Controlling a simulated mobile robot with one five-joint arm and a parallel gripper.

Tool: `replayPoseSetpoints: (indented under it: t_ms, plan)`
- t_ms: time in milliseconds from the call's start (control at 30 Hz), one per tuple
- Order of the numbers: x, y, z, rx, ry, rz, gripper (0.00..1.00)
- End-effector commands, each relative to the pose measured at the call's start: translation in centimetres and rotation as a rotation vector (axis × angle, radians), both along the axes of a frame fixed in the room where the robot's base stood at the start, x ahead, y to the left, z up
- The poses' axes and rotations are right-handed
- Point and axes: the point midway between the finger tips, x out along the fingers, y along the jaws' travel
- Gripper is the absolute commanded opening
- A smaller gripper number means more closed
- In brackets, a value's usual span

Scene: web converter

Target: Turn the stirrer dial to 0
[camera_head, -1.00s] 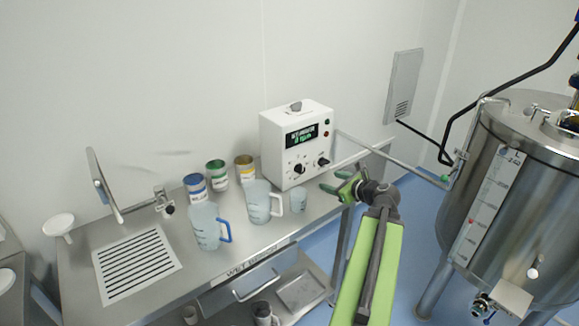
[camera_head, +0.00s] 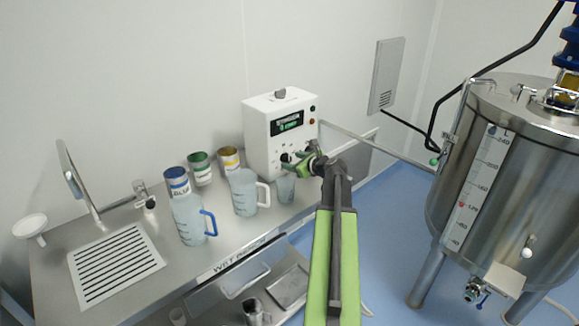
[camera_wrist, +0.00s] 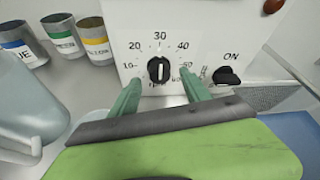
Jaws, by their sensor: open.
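The white control box (camera_head: 262,145) stands on the steel bench with a lit green display on its front. In the wrist view the stirrer dial (camera_wrist: 159,68) is a black knob with a white mark, which points up at about 30. Its printed scale runs around it, with 10, 20, 30, 40 and 50 readable. My gripper (camera_wrist: 160,80) is open, with its two green fingers below and to either side of the dial. I cannot tell whether they touch it. In the head view my gripper (camera_head: 298,162) is in front of the box and partly hides its knobs.
A black ON knob (camera_wrist: 227,76) sits right of the dial. A clear jug (camera_head: 243,192), a small cup (camera_head: 286,188) and a blue-handled jug (camera_head: 188,220) stand near the box, with several labelled cans behind. A steel tank (camera_head: 500,180) is at the right.

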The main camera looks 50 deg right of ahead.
Motion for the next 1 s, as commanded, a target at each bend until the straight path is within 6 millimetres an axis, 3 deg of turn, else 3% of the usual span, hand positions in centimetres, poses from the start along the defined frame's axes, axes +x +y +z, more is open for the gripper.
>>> replayPoseSetpoints:
  t_ms: [167,467,900,1000]
  plan:
    - [2.0,-0.4,-0.9,0.001,0.001,0.002,0.55]
    - [2.3,-0.3,-0.9,0.0,0.0,0.001,0.55]
    - [2.3,-0.3,-0.9,0.0,0.001,0.002,0.0]
    - [2.3,-0.2,-0.9,-0.002,0.001,0.002,0.0]
